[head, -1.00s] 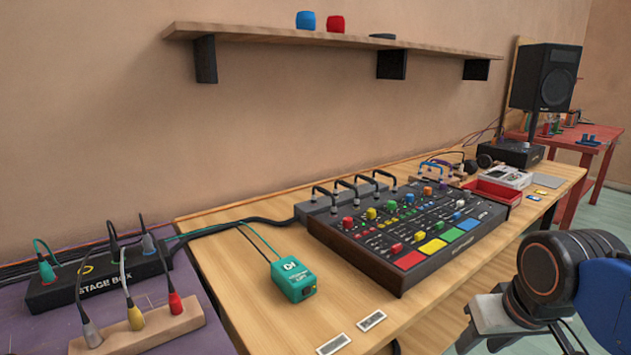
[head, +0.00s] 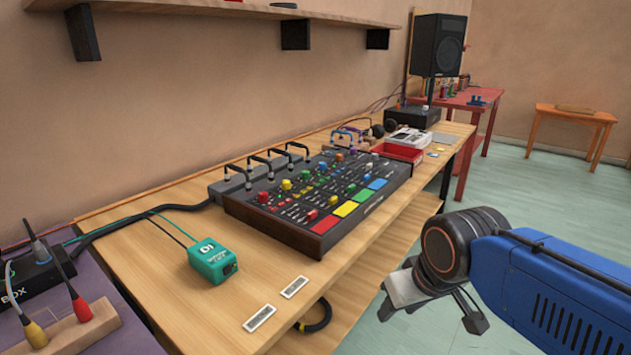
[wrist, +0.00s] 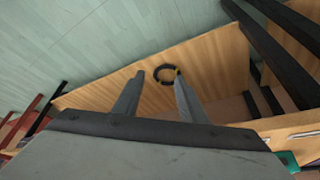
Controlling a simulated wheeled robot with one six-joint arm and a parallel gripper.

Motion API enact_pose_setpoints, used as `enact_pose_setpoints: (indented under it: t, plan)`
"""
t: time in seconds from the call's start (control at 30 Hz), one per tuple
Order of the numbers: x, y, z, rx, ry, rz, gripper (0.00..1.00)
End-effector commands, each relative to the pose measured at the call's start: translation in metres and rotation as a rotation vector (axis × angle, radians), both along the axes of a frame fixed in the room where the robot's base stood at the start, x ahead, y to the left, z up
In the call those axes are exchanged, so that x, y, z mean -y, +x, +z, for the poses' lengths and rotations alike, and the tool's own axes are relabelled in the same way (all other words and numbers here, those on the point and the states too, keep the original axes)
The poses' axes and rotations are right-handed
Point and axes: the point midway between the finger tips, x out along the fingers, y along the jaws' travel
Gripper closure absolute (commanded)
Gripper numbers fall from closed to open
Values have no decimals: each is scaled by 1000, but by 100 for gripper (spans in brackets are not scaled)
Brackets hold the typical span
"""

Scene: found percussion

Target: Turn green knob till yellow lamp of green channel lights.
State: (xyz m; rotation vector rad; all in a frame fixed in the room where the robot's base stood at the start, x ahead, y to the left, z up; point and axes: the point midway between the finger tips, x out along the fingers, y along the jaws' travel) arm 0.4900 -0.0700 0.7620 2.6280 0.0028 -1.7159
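The black mixer (head: 305,240) lies on the wooden bench, with a row of coloured knobs and bright pads along its front. Its green knob (head: 305,175) stands between a yellow knob (head: 286,184) and a blue one. The lamps are too small in the head view to tell which are lit. My gripper is open and empty in the wrist view (wrist: 156,95), its two fingers spread apart. It is off the bench's front side, to the right of and below the mixer in the head view, well away from the green knob.
A green DI box (head: 212,262) sits left of the mixer, and a red tray (head: 399,152) sits beyond it. A black cable ring (wrist: 166,74) lies on the lower shelf. Cable loops rise behind the mixer. The floor (head: 545,200) right of the bench is clear.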

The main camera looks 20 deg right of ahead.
Motion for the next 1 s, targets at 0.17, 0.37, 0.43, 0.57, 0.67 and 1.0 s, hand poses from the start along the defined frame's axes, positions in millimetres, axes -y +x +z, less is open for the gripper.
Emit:
enact_pose_setpoints:
  t: [0.17, 0.37, 0.43, 0.57, 0.67, 1.0]
  plan:
    - [0, 0, 0, 0, 0, 0, 62]
    - [0, 0, 0, 0, 0, 0, 62]
    - [0, 0, 0, 0, 0, 0, 62]
    - [0, 0, 0, 0, 0, 0, 62]
    - [0, 0, 0, 0, 0, 0, 62]
    - [-2, 25, 33, -24, -6, 19, 62]
